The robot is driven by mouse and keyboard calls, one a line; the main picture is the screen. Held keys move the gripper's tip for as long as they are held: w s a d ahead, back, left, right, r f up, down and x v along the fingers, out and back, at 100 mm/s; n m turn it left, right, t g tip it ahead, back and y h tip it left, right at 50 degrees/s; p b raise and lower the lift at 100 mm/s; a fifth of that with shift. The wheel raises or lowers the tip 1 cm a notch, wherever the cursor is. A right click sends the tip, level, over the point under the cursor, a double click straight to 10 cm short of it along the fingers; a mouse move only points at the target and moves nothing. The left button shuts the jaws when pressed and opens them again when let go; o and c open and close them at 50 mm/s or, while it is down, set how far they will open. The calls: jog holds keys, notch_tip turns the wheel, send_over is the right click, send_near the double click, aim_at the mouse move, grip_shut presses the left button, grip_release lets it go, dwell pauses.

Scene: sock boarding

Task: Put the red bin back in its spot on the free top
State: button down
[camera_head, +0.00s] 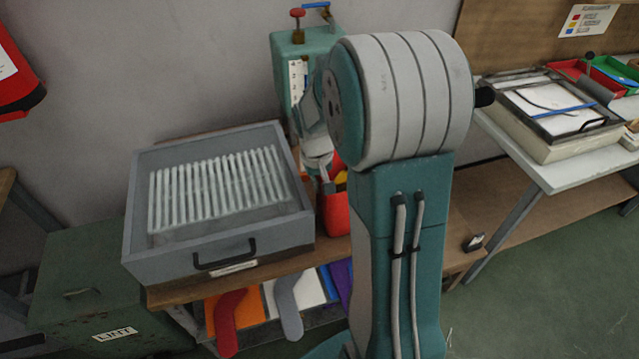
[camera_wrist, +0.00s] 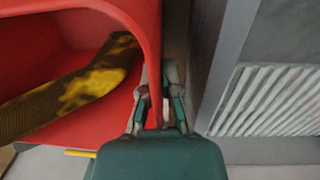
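The red bin (camera_head: 336,212) stands on the wooden bench top beside the grey tray, partly hidden behind my arm. In the wrist view the red bin (camera_wrist: 110,85) fills the left side, with a yellow and dark patterned piece (camera_wrist: 85,90) inside it. My gripper (camera_wrist: 158,75) has one finger on each side of the bin's wall and looks closed on it. In the head view my gripper (camera_head: 324,180) is at the bin's rim, mostly hidden by my arm.
The grey tray (camera_head: 136,215) with white ribs sits close left of the bin. A teal machine (camera_head: 286,60) stands behind. A white table (camera_head: 560,172) at right holds a tray and coloured bins. A green LINT box (camera_head: 80,265) stands lower left.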

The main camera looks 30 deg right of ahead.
jog(key=c, duration=0.8)
grip_release()
notch_tip(320, 180, up, 12)
jog(key=s+a+r+n+t, duration=0.1)
jog(key=s+a+r+t, duration=0.1)
jog(key=s+a, duration=0.5)
jog(key=s+a+r+n+t, duration=0.1)
jog(key=s+a+r+t, duration=0.2)
jog(key=s+a, duration=0.4)
jog(key=s, duration=0.3)
jog(key=shift+r+n+t+y, duration=0.25)
jog(key=shift+n+t+y, duration=0.05)
jog(key=shift+t+y, duration=0.1)
jog(key=shift+a, duration=0.1)
